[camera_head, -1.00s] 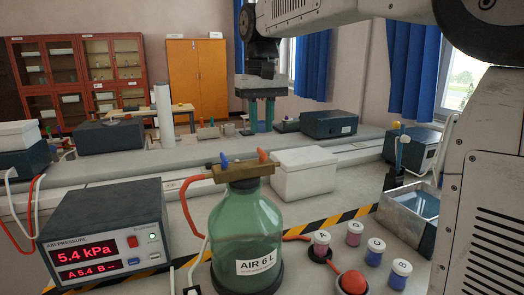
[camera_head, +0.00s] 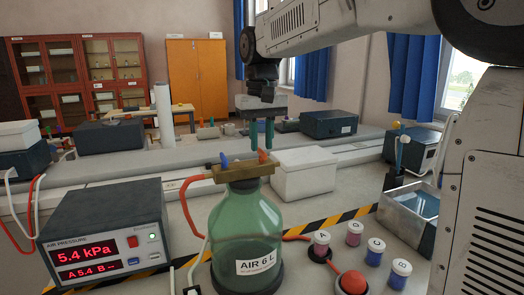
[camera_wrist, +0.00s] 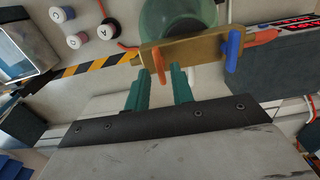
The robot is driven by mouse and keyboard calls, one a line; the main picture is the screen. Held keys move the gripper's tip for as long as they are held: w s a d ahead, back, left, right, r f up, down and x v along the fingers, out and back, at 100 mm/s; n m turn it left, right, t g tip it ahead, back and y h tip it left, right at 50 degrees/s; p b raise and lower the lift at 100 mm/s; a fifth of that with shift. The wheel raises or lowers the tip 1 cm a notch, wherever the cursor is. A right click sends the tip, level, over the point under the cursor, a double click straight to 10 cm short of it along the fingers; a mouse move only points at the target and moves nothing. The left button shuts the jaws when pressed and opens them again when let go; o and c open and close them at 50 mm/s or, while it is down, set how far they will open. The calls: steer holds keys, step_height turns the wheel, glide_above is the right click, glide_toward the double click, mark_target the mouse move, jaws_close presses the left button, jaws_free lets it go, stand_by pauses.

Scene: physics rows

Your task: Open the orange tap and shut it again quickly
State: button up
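The orange tap (camera_head: 263,156) stands on the brass block (camera_head: 243,173) on top of the green glass bottle (camera_head: 246,229), to the right of a blue tap (camera_head: 224,161). In the wrist view the orange tap (camera_wrist: 159,66) is a bar across the brass block, and the blue tap (camera_wrist: 233,50) lies to its right. My gripper (camera_head: 262,134) has two teal fingers, spread apart and empty. In the wrist view my gripper (camera_wrist: 161,76) has its fingertips near the block's edge, with the orange tap's end toward the gap between them. Contact cannot be told.
The pressure box (camera_head: 103,231) at the left reads 5.4 kPa. A white box (camera_head: 305,174) stands behind the bottle at the right. Several lidded jars (camera_head: 354,233), a red button (camera_head: 352,282) and a metal tray (camera_head: 412,217) are at the right. Tubes run from the block.

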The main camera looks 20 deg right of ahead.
steer(key=shift+f, duration=0.15)
steer(key=shift+f, duration=1.25)
steer(key=shift+f, duration=0.1)
steer(key=shift+r, duration=0.4)
steer(key=shift+r, duration=0.3)
